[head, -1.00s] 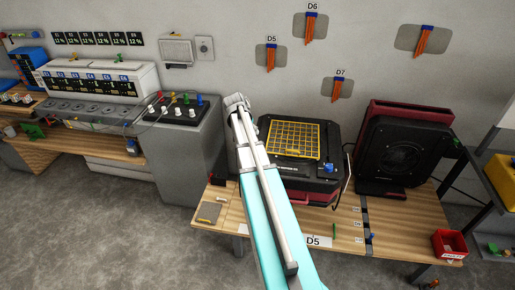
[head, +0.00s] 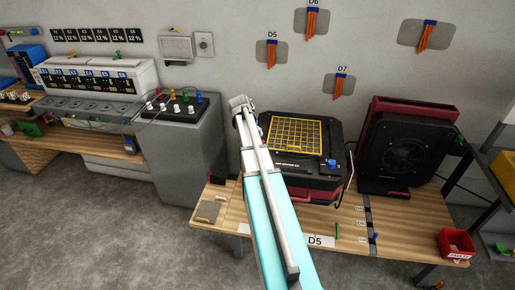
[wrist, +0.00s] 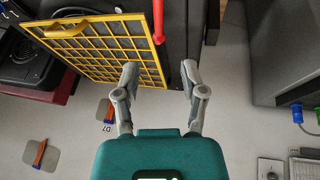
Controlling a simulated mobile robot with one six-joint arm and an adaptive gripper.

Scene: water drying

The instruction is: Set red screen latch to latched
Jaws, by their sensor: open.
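The red screen latch (wrist: 158,20) shows in the wrist view as a red bar along the side edge of the yellow mesh screen (wrist: 100,50). Its far end is cut off by the top of the picture. In the head view the yellow screen (head: 296,134) lies on a black and red machine (head: 310,180), and I cannot make out the latch there. My gripper (wrist: 160,73) is open and empty, its fingertips apart, just beyond the latch's visible end. One fingertip overlaps the screen's edge in the picture; I cannot tell whether it touches. In the head view my gripper (head: 240,102) is beside the machine's left edge.
A second black fan unit (head: 405,150) stands right of the machine on the wooden table (head: 400,225). A grey cabinet (head: 185,150) with knobs and cables stands to the left. A red box (head: 455,244) sits at the table's right end. Orange-tasselled tags (head: 340,88) hang on the wall.

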